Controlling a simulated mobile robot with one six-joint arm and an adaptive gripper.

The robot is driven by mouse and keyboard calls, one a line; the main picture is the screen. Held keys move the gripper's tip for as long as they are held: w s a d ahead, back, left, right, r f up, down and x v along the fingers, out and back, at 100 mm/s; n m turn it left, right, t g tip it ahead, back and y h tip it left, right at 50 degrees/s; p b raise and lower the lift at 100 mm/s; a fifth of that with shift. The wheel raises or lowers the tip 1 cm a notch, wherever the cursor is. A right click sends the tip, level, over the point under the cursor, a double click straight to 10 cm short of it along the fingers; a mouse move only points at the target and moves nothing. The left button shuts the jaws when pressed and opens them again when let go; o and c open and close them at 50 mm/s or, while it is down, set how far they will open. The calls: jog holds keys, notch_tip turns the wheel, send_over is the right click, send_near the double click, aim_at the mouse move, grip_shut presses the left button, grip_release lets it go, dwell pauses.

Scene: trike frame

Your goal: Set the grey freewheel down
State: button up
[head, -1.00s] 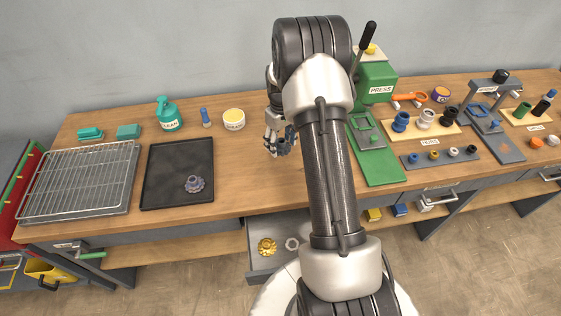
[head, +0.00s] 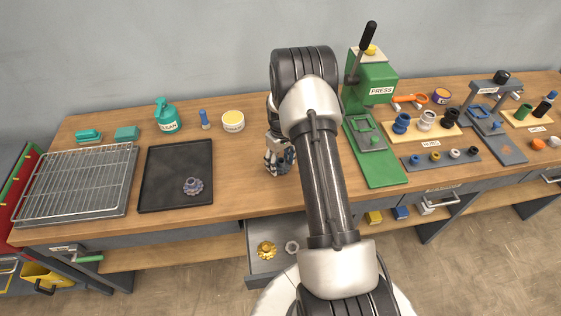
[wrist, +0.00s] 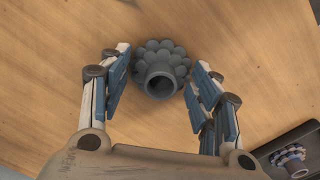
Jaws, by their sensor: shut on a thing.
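The grey freewheel (wrist: 160,56), a scalloped disc with a round hollow hub facing the camera, is between the fingertips in the wrist view. My gripper (wrist: 156,80) is shut on it, with blue-padded fingers on either side. In the head view my gripper (head: 279,160) points down over bare wood between the black tray and the green press. The freewheel is mostly hidden there by the fingers and arm. Bare wood lies behind it in the wrist view; I cannot tell whether it touches the wood.
A black tray (head: 158,160) at left holds another grey toothed part (head: 193,186). A wire rack (head: 78,182) lies further left. The green press (head: 372,85) stands right of my arm. An open drawer (head: 270,266) below holds a gold cog (head: 266,249) and a metal ring (head: 292,246).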

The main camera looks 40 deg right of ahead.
jog(key=o, duration=1.3)
jog(key=shift+f, duration=0.1)
notch_tip(320, 180, up, 12)
jog(key=p, duration=0.2)
notch_tip(320, 180, up, 10)
send_over(280, 163)
jog(key=a, duration=0.5)
jog(key=s+a+r+t, duration=0.2)
jog(key=s+a+r, duration=0.55)
jog(key=r, duration=0.35)
jog(key=s+a+r+t, duration=0.1)
jog(key=s+a, duration=0.2)
jog(key=s, duration=0.3)
jog(key=s+a+r, duration=0.2)
jog(key=s+a, duration=0.2)
jog(key=s, duration=0.3)
jog(key=s+a+r+t, duration=0.1)
jog(key=s+a+r, duration=0.1)
jog(key=s+a, duration=0.2)
jog(key=shift+s+a+r+m+t, duration=0.1)
jog(key=shift+s+m+t, duration=0.1)
jog(key=shift+s, duration=0.7)
jog(key=shift+s+a+r+m+t, duration=0.1)
jog(key=shift+s+m, duration=0.1)
jog(key=shift+s, duration=0.65)
